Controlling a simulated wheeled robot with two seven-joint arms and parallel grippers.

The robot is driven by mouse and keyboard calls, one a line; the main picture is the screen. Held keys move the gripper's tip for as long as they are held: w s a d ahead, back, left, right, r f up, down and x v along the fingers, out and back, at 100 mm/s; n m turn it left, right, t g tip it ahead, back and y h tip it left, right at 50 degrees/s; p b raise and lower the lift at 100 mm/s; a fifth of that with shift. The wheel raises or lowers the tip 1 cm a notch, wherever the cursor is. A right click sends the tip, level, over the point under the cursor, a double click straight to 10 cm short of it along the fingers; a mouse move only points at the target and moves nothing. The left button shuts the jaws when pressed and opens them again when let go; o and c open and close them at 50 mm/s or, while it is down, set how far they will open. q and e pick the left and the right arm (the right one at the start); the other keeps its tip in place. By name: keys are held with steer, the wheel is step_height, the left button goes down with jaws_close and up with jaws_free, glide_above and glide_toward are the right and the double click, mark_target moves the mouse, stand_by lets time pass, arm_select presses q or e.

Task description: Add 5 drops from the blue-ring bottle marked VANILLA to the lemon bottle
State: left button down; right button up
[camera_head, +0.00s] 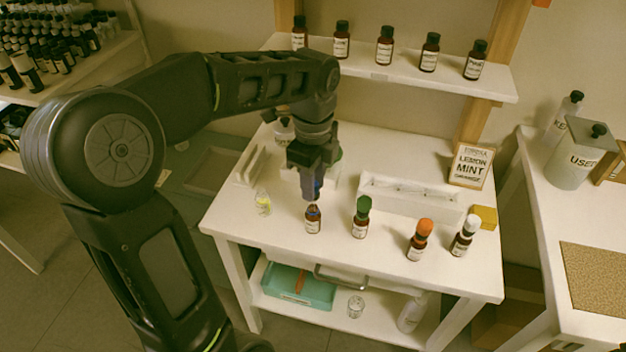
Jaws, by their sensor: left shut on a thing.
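My left gripper (314,170) reaches down over the front left of the white table. It is shut on a blue dropper top (317,187). A brown bottle with a white label (313,222) stands upright directly below it; I cannot tell whether the dropper is still in its neck. The label is too small to read, as is any ring mark. Brown bottles with a green cap (360,218), an orange cap (419,240) and a white cap (464,236) stand to the right. A small clear bottle with yellow in it (263,204) stands to the left. My right gripper is not in view.
A long white tray (410,203) lies behind the bottles. A yellow block (485,216) and a sign reading LEMON MINT (470,166) are at the right. A shelf (400,79) above the back holds several brown bottles. The table's front edge is close to the bottles.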

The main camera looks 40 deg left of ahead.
arm_select(q)
steer(key=shift+f+b, duration=1.1)
steer(key=shift+f, duration=0.6)
steer(key=c, duration=1.6)
jaws_free()
steer(key=shift+c, duration=1.1)
steer(key=shift+r, duration=0.1)
step_height(320, 180, up, 9)
steer(key=p, duration=0.7)
steer(key=shift+p, duration=0.3)
steer(key=shift+f, duration=0.2)
